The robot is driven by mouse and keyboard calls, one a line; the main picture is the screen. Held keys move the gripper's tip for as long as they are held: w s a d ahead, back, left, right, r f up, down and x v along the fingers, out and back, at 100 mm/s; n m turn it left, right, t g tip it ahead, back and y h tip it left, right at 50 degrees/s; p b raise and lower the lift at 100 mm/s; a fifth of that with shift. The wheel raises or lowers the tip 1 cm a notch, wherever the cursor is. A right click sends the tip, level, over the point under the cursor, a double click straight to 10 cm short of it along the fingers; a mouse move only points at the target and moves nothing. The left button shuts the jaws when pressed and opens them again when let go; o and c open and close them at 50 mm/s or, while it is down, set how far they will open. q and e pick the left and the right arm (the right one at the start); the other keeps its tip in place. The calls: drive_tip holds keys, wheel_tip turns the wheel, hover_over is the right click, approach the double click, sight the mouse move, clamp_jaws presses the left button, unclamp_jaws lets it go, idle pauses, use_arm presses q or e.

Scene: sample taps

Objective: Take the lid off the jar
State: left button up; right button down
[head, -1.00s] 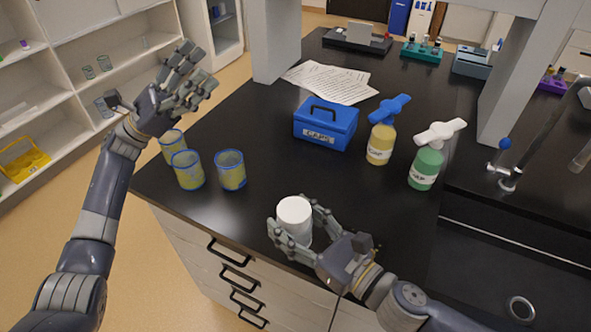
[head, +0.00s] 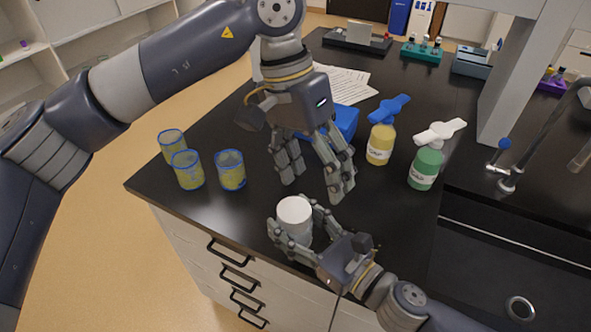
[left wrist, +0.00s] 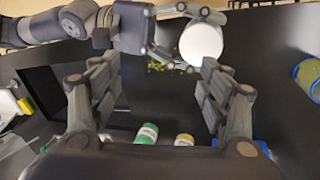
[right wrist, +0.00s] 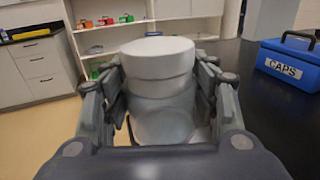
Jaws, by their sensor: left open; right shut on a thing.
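My right gripper (head: 294,232) is shut around the jar body, below the lid. My left gripper (head: 315,185) is open and empty, fingers pointing down, above and behind the jar. It is apart from the lid. In the left wrist view the lid shows beyond the fingertips, near the right finger.
A blue box marked CAPS (right wrist: 290,66) stands behind my left gripper. A yellow bottle (head: 379,146) and a green bottle (head: 424,168) are to its right. Several yellow cups with blue rims (head: 230,170) stand at left. A sink (head: 500,280) is at right.

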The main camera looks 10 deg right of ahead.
sight(296, 210)
use_arm(q)
drive_tip(key=shift+w+a+f+m+t+y, duration=0.3)
drive_tip(key=shift+a+m+t+y, duration=0.15)
drive_tip(key=shift+a+y, duration=0.2)
drive_tip(key=shift+w+a+f+m+t+y, duration=0.25)
drive_tip(key=shift+w+a+m+t+y, duration=0.1)
drive_tip(key=shift+a+t+y, duration=0.25)
drive_tip(key=shift+a+f, duration=0.1)
drive_tip(key=shift+f, duration=0.15)
wheel_tip(296, 210, down, 8)
drive_tip(key=shift+r, duration=0.25)
drive_tip(key=c, duration=1.1)
drive_tip(key=o, duration=1.1)
drive_tip(key=shift+s, duration=0.1)
drive_tip(key=shift+o, duration=0.2)
drive_tip(key=shift+r, duration=0.1)
